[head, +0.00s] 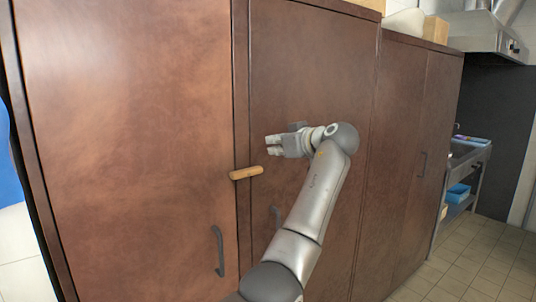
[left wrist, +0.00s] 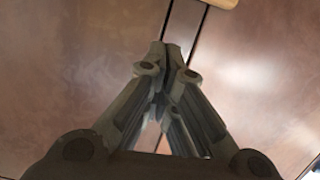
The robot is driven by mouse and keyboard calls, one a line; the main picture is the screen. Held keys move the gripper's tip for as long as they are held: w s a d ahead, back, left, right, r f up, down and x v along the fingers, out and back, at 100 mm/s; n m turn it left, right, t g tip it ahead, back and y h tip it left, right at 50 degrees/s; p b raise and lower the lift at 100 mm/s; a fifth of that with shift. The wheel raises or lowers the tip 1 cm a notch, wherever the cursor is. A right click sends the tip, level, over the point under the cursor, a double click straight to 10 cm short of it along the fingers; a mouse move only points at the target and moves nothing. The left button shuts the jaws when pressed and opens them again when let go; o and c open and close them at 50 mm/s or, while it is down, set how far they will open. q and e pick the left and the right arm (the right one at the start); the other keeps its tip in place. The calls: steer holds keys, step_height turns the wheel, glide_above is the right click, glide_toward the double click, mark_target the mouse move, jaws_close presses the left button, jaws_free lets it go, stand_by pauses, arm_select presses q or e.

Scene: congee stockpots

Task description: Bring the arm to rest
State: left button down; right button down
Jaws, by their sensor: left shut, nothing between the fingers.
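My left arm (head: 315,195) rises from the bottom of the head view in front of a brown wooden cabinet (head: 130,130). My left gripper (head: 274,146) points left near the gap between the cabinet doors. In the left wrist view its fingers (left wrist: 172,62) are together at the tips, with nothing between them. A light wooden bar (head: 246,173) lies across the door gap, just below and left of the gripper in the head view. Its end shows at the top of the left wrist view (left wrist: 222,3), apart from the fingertips. My right gripper is not in view.
The doors look closed and carry dark handles (head: 219,250). A second cabinet (head: 405,150) stands to the right. Beyond it are a sink counter (head: 466,153), a blue bin (head: 458,193) and a range hood (head: 480,32). Tiled floor (head: 480,265) at lower right is clear.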

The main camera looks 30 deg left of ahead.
arm_select(q)
steer(key=shift+v, duration=0.75)
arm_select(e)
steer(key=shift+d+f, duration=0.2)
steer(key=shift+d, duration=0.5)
arm_select(q)
steer(key=shift+w+d, duration=0.15)
steer(key=shift+w, duration=0.05)
